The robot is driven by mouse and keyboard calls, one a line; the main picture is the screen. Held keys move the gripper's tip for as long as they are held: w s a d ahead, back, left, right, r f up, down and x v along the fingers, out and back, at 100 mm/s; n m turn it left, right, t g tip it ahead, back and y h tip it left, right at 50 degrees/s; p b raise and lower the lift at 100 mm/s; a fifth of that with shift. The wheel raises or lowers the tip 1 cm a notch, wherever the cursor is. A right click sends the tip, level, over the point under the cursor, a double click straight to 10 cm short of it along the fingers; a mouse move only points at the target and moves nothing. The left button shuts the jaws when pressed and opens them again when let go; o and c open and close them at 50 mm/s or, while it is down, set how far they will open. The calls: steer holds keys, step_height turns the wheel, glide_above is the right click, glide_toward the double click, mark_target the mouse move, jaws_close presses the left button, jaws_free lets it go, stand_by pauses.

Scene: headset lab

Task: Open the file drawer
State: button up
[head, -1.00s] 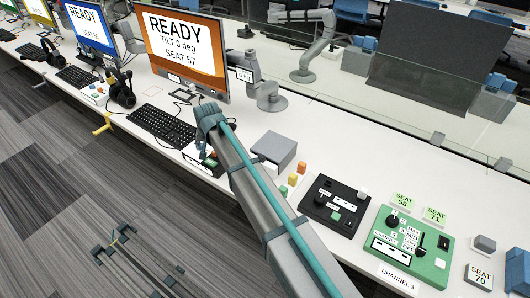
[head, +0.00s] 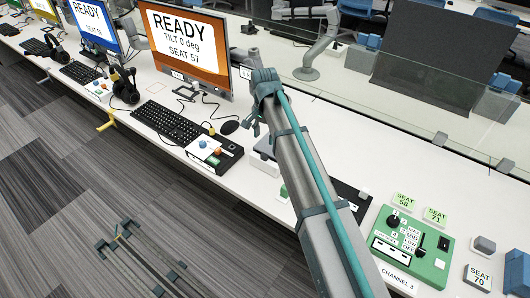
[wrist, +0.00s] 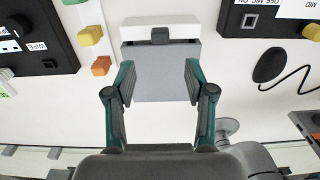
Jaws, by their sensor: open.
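A small grey box with a white front and a dark handle (wrist: 160,35), which looks like the file drawer (wrist: 165,75), lies on the white desk in the wrist view. In the head view my gripper (head: 254,122) is above the desk near the box. I cannot tell its exact height. The drawer appears shut.
Yellow and orange blocks (wrist: 90,36) and a black control box (wrist: 38,38) stand beside the drawer. A black mouse (head: 229,127) and a button box (head: 214,153) are on its other side. A green panel (head: 412,240) and a glass divider (head: 450,120) are further right.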

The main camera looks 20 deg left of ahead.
mark_target(264, 154)
step_height(264, 154, down, 9)
steer(key=shift+f+p, duration=0.2)
steer(key=shift+p, duration=0.75)
jaws_close()
